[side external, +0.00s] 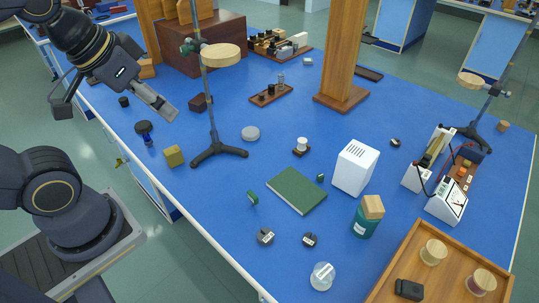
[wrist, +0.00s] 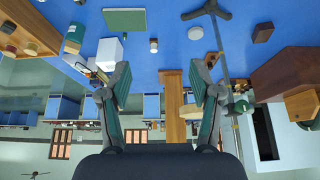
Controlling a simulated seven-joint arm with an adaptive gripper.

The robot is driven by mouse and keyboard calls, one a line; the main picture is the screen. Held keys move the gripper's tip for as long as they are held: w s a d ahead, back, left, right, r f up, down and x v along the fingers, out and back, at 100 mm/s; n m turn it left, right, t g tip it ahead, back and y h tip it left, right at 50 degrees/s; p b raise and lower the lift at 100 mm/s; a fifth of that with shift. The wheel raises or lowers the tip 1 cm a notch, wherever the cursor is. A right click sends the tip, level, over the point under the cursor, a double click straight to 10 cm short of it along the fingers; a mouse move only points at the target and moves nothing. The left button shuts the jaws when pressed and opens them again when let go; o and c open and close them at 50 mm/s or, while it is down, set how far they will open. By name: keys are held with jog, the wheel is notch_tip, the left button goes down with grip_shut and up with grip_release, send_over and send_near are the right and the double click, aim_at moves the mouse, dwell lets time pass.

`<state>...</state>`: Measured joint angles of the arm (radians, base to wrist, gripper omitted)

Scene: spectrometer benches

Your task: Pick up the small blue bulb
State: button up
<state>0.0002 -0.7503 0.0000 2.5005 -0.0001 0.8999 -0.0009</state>
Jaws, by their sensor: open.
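A small dark blue piece (side external: 148,141), which may be the blue bulb, stands on the blue bench top at the left, touching or just in front of a dark round disc (side external: 143,127). It is too small to make out clearly. My gripper (side external: 168,110) is in the air above and slightly right of it in the side view, apart from it. In the wrist view the two fingers of my gripper (wrist: 160,72) are spread wide with nothing between them. I cannot make out the bulb in the wrist view.
A yellow block (side external: 174,156) is close by on the right. A stand with a black tripod foot (side external: 217,151) and wooden disc (side external: 221,55) rises beyond it. A dark brown block (side external: 200,103) lies behind. A green book (side external: 296,190) and white box (side external: 355,168) are farther right.

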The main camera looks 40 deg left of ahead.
jog(key=w+a+g, duration=0.1)
jog(key=w+a, duration=0.3)
jog(key=n+g, duration=0.3)
jog(key=g, duration=0.2)
send_over(146, 134)
notch_tip(146, 134, down, 16)
jog(key=f, duration=1.1)
jog(key=shift+s+d+f, duration=0.1)
jog(key=shift+d+f, duration=0.1)
notch_tip(146, 134, down, 6)
jog(key=shift+a+r, duration=0.1)
jog(key=shift+a, duration=0.05)
